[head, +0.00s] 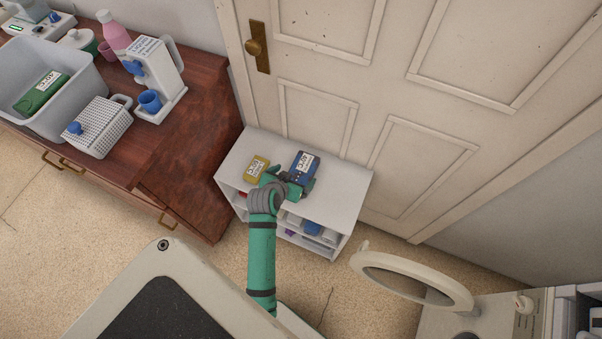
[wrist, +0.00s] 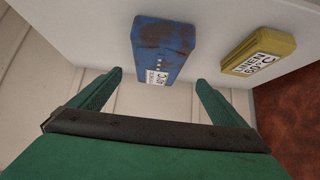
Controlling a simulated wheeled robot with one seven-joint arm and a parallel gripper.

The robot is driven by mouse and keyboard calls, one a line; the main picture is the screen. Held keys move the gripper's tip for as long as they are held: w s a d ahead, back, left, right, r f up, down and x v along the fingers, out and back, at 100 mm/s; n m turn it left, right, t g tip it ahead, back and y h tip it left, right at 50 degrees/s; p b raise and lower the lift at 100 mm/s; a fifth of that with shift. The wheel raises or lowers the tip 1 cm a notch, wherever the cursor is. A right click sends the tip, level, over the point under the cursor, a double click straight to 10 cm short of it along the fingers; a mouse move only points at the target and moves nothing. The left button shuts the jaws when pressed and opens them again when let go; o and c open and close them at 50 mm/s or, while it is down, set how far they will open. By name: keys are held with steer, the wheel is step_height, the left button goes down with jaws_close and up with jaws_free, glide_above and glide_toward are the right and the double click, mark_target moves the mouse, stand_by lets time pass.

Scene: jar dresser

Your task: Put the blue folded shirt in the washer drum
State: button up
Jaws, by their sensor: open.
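The blue folded shirt (head: 306,162) lies on top of a small white shelf unit (head: 232,165), with a white label on it. In the wrist view the blue shirt (wrist: 165,45) is stained dark and lies just beyond my fingertips, roughly centred between them. My gripper (head: 297,184) is open and empty, close to the shirt; its two green fingers (wrist: 160,77) also show in the wrist view. The washer (head: 495,310) is at the bottom right with its round door (head: 372,257) swung open. Its drum is mostly cut off by the frame's lower edge.
A yellow folded item (head: 257,168) lies beside the shirt; its label reads linen 60°C in the wrist view (wrist: 258,52). A wooden dresser (head: 195,150) at left carries a grey tub (head: 75,60), a white basket (head: 98,130) and a dispenser (head: 155,75). A door stands behind.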

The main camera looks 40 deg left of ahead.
mark_target(301, 171)
steer(key=shift+x, duration=3.9)
steer(key=shift+s+d, duration=0.1)
steer(key=shift+d, duration=0.05)
steer(key=shift+c, duration=0.7)
steer(key=c, duration=1.2)
